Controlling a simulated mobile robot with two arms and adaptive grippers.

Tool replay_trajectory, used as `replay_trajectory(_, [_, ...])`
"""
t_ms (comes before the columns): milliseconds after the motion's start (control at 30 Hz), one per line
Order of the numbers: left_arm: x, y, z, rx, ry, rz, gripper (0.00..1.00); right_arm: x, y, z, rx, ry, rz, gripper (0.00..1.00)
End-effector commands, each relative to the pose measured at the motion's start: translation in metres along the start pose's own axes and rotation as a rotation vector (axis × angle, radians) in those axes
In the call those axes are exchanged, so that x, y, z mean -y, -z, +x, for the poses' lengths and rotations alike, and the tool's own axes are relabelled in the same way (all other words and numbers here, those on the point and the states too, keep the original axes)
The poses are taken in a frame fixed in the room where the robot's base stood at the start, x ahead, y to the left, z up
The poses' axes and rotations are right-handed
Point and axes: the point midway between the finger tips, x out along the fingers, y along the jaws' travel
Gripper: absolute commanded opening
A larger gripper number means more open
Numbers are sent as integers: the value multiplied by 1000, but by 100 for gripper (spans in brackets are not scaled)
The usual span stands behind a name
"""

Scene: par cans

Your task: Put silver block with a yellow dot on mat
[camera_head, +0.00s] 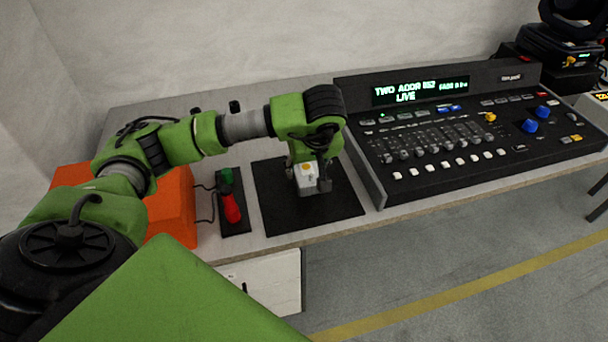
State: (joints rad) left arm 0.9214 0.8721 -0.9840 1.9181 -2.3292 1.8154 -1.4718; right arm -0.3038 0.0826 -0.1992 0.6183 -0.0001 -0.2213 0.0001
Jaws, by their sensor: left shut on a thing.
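The silver block (306,177) with a yellow dot on its top is between the fingers of my left gripper (309,185). The gripper is shut on it and comes down from above. My right gripper does not show.
A lighting console (445,135) with a lit display stands right of the mat. A red and green handled thing (231,206) lies on a dark pad to the left, beside an orange case (178,203). The table's (313,237) front edge is close to the mat.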

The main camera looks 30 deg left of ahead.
Motion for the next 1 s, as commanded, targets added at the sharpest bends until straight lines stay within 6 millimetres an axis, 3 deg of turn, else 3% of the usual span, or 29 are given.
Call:
replay_trajectory(200, [5, 6, 18, -2, 2, -2, 6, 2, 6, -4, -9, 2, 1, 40])
replay_trajectory(400, [3, -5, 40, -1, -1, 0, 6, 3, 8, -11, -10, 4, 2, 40])
replay_trajectory(800, [3, -8, 47, -3, -3, 0, 6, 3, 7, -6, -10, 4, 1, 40])
replay_trajectory(833, [3, -8, 46, -1, -1, 1, 53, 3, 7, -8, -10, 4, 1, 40])
replay_trajectory(867, [3, -8, 46, 0, -1, 1, 61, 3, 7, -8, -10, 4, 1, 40])
replay_trajectory(1000, [3, -8, 46, 0, -1, 1, 62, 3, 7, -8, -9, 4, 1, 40])
